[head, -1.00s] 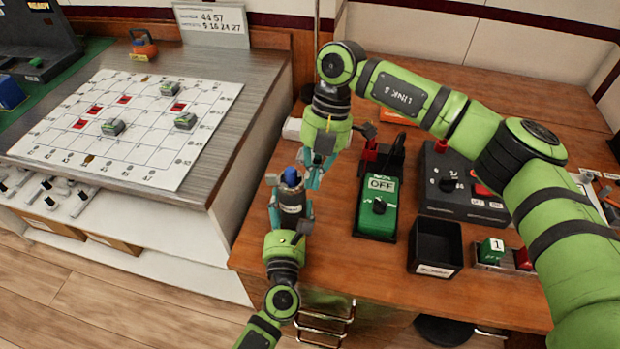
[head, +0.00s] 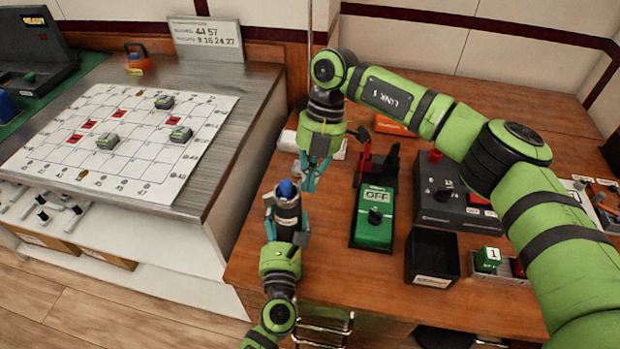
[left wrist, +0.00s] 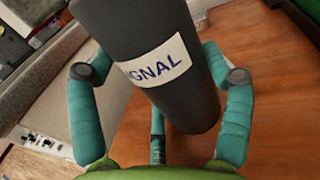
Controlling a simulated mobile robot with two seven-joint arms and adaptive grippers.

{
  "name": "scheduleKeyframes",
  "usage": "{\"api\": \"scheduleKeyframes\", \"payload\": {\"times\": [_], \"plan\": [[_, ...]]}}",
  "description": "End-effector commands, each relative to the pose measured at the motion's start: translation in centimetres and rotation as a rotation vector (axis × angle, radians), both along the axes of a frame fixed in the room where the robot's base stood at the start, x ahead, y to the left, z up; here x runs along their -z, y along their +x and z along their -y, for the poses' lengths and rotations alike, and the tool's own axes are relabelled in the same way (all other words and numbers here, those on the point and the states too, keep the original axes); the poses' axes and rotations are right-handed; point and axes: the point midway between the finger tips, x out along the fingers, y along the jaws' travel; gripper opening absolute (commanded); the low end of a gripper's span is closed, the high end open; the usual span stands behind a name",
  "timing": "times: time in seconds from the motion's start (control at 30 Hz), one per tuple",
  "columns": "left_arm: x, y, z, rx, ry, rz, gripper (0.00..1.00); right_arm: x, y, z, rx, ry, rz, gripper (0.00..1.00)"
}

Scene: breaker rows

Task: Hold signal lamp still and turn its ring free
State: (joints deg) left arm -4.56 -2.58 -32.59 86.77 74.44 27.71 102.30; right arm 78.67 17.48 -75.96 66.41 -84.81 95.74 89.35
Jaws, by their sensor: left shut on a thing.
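The signal lamp (head: 287,209) is a dark upright cylinder with a blue top, at the left part of the wooden bench. In the left wrist view its dark body (left wrist: 187,95) fills the middle, with a white label ending in "GNAL". My left gripper (head: 286,217) is shut on the lamp body from the front, its teal fingers on both sides. My right gripper (head: 311,176) is just right of the blue top, pointing down. Its fingers seem apart from the lamp, but their opening is unclear. The ring is too small to make out.
Right of the lamp are a green box (head: 374,231) marked OFF, a black open bin (head: 432,262), a dark control box (head: 452,208) and a small green block (head: 488,258) marked 1. A counter with a white grid board (head: 150,150) stands left.

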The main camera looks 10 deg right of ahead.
Motion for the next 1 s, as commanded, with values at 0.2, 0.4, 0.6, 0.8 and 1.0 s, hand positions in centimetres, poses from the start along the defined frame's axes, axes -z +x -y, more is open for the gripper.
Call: {"api": "scheduleKeyframes", "payload": {"times": [0.2,0.4,0.6,0.8,1.0], "plan": [[0.0,0.0,0.0,0.001,0.000,-0.001,0.21,0.0,0.0,0.0,0.001,0.001,0.002,0.00],[0.0,0.0,0.0,0.001,0.000,-0.001,0.21,0.0,0.0,0.0,0.000,0.001,0.001,0.00],[0.0,0.0,0.0,0.001,0.000,-0.001,0.21,0.0,-1.0,0.6,-0.001,0.001,0.001,0.00],[0.0,0.0,0.0,0.001,0.000,-0.001,0.21,0.0,-3.1,1.5,-0.002,0.001,0.001,0.00],[0.0,0.0,0.0,0.001,0.000,-0.001,0.21,-3.1,-2.6,1.2,0.001,0.002,0.006,0.00]]}}
